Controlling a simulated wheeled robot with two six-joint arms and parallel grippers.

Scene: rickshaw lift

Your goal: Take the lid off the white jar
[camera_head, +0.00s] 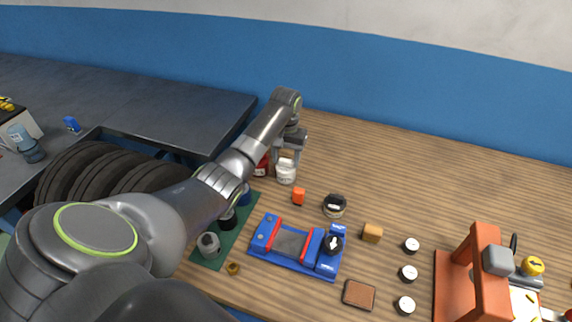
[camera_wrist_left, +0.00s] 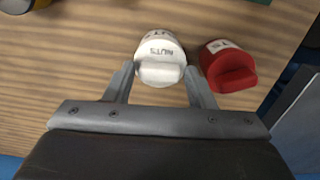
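The white jar (camera_head: 286,174) stands upright on the wooden bench near the back. In the left wrist view the white jar (camera_wrist_left: 160,40) shows a dark-lettered label, and its white lid (camera_wrist_left: 160,72) is on top. My left gripper (camera_head: 287,148) is just above the jar, pointing down. In the left wrist view my left gripper (camera_wrist_left: 160,70) is open, with its fingers on either side of the lid and small gaps showing. Whether a finger touches the lid is hard to tell. My right gripper is not in view.
A red jar (camera_wrist_left: 228,66) stands close beside the white jar, near one finger. The bench behind and right of the jar is clear.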

